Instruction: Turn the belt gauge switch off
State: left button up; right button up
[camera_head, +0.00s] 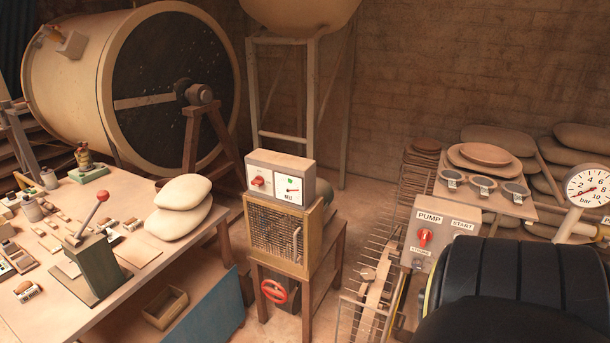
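A grey box (280,158) stands on a wooden cabinet with a mesh front in the middle of the head view. Its face has a red rotary switch (258,181) on the left and a white dial (289,187) with a green mark on the right. The lettering under the dial is too small to read surely, so I cannot tell if this is the belt gauge. The switch's setting is also too small to tell. Neither of my grippers shows, and nothing touches the switch.
A pump box (445,214) with a red knob (424,237) stands to the right. A pressure gauge (588,187) is at the far right. A workbench (150,245) with a red-knobbed lever (102,195) fills the left. A large black ribbed shape covers the lower right corner.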

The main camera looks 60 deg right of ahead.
aim_at(258, 180)
jog(key=z, duration=0.45)
jog(key=i, duration=0.35)
jog(key=z, duration=1.3)
